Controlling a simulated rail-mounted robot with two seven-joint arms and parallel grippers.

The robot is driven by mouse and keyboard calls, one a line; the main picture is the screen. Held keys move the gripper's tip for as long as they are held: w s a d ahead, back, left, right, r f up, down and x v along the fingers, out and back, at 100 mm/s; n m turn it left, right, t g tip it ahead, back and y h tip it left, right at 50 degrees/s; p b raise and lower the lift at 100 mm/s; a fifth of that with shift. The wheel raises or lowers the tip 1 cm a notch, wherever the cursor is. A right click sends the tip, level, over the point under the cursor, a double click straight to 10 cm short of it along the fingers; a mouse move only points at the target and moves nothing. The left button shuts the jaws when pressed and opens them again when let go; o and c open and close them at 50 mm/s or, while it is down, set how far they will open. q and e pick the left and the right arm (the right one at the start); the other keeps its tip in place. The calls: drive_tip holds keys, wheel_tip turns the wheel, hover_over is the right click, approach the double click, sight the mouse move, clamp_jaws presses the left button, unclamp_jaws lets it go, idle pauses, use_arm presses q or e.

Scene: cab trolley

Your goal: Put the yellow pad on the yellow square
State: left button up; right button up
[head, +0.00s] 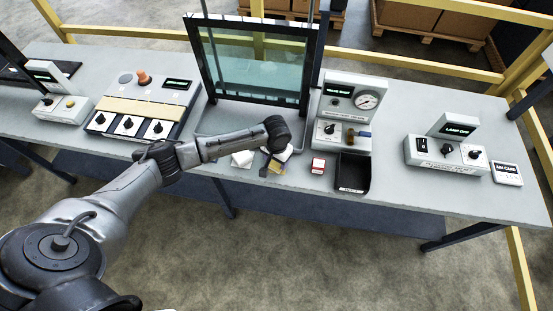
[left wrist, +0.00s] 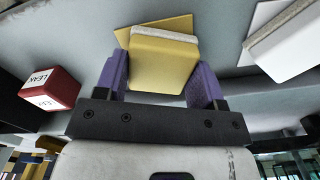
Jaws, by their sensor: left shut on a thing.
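The yellow pad (left wrist: 160,62), a block with a pale layer along its far edge, sits between the purple fingers of my left gripper (left wrist: 163,85) in the left wrist view. The gripper is shut on it. The yellow square (left wrist: 124,33) shows past the pad's far edge and left side. The pad is over the square, turned a little against it; I cannot tell whether it touches. In the head view my left gripper (head: 272,165) is low over the bench's front part, and my wrist hides most of the pad. My right gripper is not in view.
A white pad (head: 243,158) lies beside the gripper. On the other side are a red LEAK block (head: 318,165) and a black bin (head: 353,173). A glass panel frame (head: 250,65) and a gauge box (head: 350,100) stand behind. The bench front (head: 410,195) is clear farther right.

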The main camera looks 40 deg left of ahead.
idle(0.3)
use_arm(q)
drive_tip(key=o, duration=0.9)
drive_tip(key=shift+o, duration=0.2)
wheel_tip(320, 180, up, 12)
drive_tip(key=p, duration=0.2)
